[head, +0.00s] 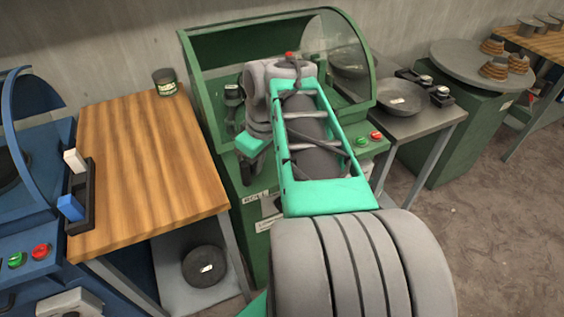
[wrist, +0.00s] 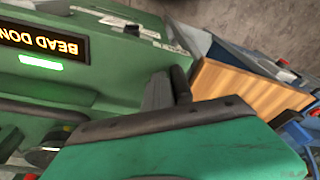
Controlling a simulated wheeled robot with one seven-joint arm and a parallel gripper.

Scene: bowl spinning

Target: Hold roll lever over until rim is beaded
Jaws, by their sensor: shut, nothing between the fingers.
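The green rolling machine (head: 200,75) with a curved clear hood stands at the centre of the head view, with a "ROLL" label on its front. In the wrist view its display (wrist: 40,40) is upside down and reads "BEAD DON", cut off at the frame edge. A green bar (wrist: 41,63) is lit beside it. My gripper (wrist: 172,88) is shut and empty close to the machine front in the wrist view. In the head view my arm covers much of the machine's middle. I cannot clearly make out the roll lever or whether my gripper touches it. The bowl's rim is hidden.
A wooden table (head: 130,150) stands left, with a small can (head: 165,82) at its back and a dark disc (head: 204,266) below. A blue machine (head: 25,255) is at far left. A grey side table (head: 440,115) right holds a dark dish (head: 399,97). Floor is clear at right.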

